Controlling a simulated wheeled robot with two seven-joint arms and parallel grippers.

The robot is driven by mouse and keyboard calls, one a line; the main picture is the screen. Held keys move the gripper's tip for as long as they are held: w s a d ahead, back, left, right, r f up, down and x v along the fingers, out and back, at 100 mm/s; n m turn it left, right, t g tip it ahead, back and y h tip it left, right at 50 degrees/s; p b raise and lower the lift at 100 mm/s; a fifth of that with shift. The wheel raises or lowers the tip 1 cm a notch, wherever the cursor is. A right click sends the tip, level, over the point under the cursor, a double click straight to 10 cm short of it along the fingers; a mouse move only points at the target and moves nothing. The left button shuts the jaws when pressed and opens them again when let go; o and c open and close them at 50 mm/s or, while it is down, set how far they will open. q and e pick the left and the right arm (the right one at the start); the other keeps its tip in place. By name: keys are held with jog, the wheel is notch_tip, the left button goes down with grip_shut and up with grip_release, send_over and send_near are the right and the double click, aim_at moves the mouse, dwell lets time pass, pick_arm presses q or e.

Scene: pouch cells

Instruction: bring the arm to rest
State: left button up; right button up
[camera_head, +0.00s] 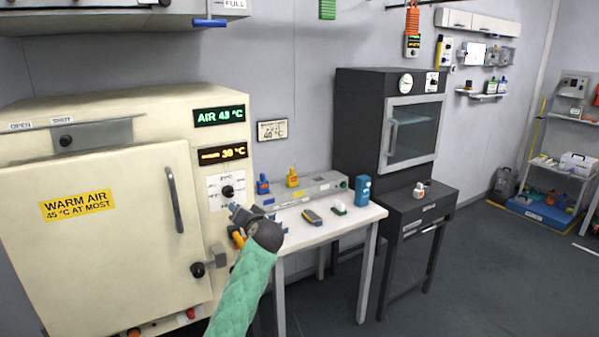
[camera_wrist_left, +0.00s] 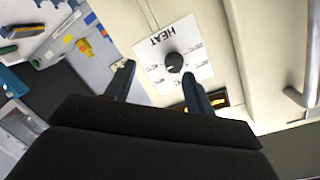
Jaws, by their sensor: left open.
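My left arm, in a green sleeve, reaches up from the bottom of the head view. My left gripper (camera_head: 238,213) is in front of the right side of the cream warm-air cabinet (camera_head: 100,265), just below the heat dial (camera_head: 227,191). In the left wrist view my left gripper (camera_wrist_left: 159,84) has its two dark fingers apart with nothing between them. The heat dial (camera_wrist_left: 174,62) with its black knob shows beyond the fingertips; I cannot tell how far off it is. My right gripper is in neither view.
The cabinet door is shut, with a long handle (camera_head: 174,200) and a black knob (camera_head: 198,270). A white table (camera_head: 325,228) to the right bears a grey block, a blue bottle (camera_head: 362,190) and small items. A dark oven (camera_head: 365,125) stands beyond. The floor at right is clear.

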pick_arm(q)
jog(key=s+d+f+g+h, duration=0.3)
jog(key=s+d+f+h, duration=0.15)
jog(key=s+f, duration=0.9)
jog(key=s+d+f+g+h, duration=0.3)
jog(key=s+f+g+h, duration=0.15)
jog(key=s+f, duration=0.85)
jog(key=s+f+g, duration=0.2)
jog(key=s+f, duration=0.9)
jog(key=s, duration=0.4)
jog(key=s+f+g, duration=0.3)
jog(key=s+f, duration=0.8)
jog(key=s, duration=0.5)
jog(key=shift+a+h, duration=0.3)
jog(key=shift+a, duration=0.15)
jog(key=shift+w+r, duration=0.1)
